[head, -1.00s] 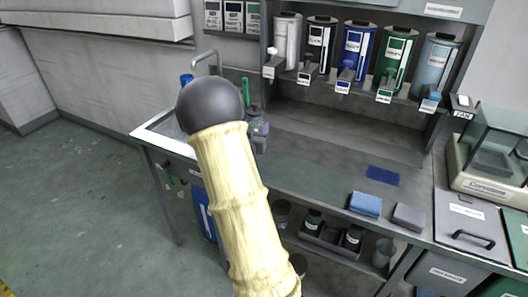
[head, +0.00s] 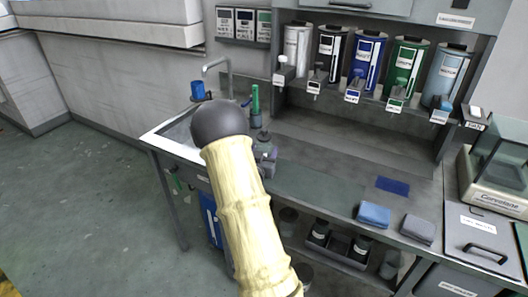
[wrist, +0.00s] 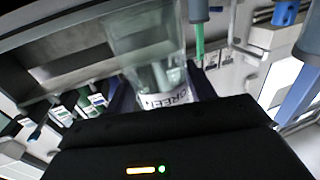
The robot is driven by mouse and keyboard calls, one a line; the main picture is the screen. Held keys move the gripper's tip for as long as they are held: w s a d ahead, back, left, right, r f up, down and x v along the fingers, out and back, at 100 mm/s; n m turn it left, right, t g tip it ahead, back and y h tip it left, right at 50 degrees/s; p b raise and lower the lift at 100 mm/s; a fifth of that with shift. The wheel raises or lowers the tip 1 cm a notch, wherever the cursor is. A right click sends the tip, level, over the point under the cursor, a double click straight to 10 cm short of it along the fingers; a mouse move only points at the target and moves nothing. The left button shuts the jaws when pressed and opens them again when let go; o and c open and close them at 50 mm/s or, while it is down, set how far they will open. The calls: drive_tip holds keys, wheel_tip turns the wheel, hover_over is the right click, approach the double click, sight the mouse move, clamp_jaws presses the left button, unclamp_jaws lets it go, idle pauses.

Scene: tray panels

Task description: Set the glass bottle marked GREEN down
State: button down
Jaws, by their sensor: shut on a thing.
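A clear glass bottle (wrist: 150,60) with a white label reading GREEN (wrist: 165,99) stands out in the wrist view. My gripper (wrist: 160,88) is shut on it, with a dark finger on each side. In the head view my gripper (head: 265,152) shows only in part behind my pale arm, near the front edge of the bench by the sink. The bottle cannot be made out there. From these views I cannot tell whether its base touches anything.
The sink (head: 180,133) with its tap (head: 218,70) is at the left. A green canister (head: 405,68) hangs among several dispensers at the back.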

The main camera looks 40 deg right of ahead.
drive_tip(key=shift+f, duration=0.1)
drive_tip(key=c, duration=0.5)
unclamp_jaws()
drive_tip(key=shift+a, duration=0.15)
drive_tip(key=b+v, duration=0.1)
drive_tip(key=v, duration=1)
drive_tip(key=shift+s+a, duration=0.25)
drive_tip(key=shift+s, duration=0.1)
